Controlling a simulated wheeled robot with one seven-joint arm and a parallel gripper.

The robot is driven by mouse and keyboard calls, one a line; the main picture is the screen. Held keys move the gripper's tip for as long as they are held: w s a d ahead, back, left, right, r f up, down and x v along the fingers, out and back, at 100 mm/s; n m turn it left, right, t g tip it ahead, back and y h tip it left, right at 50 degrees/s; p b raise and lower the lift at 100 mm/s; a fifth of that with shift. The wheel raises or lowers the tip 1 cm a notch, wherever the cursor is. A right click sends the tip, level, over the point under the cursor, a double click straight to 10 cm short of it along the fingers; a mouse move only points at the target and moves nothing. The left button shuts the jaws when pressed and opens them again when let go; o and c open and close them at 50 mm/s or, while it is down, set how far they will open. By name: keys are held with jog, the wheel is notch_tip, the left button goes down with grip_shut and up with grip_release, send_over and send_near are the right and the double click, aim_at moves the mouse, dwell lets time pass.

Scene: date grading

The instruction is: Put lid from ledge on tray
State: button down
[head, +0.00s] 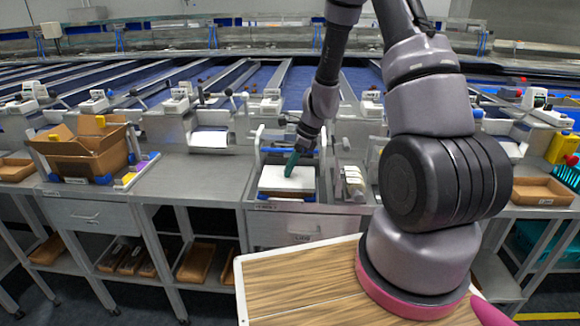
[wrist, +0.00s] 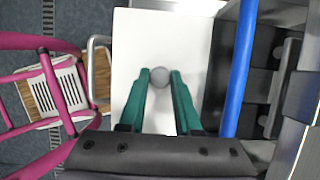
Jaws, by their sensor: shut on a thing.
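The lid is a flat white panel (head: 287,178) with a round grey knob (wrist: 160,76). It is at the middle station of the metal counter in the head view, and its white face (wrist: 190,40) fills the centre of the wrist view. My gripper (head: 292,160) has green fingers, which also show in the wrist view (wrist: 159,84), one on each side of the knob, shut on it. Whether the lid rests on something or hangs just above it, I cannot tell. A shallow brown tray (head: 541,200) lies on the counter at the right.
A blue bar (wrist: 240,70) and dark rails run close along the lid's right side in the wrist view. An open cardboard box (head: 85,160) stands on the left counter (head: 195,170). A small rack (head: 353,183) stands right of the lid. Brown trays (head: 197,262) lie on the lower shelf.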

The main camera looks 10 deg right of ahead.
jog(key=shift+f, duration=0.2)
jog(key=c, duration=0.5)
grip_release()
jog(key=o, duration=0.4)
jog(key=shift+r, duration=0.1)
jog(key=shift+r, duration=3.45)
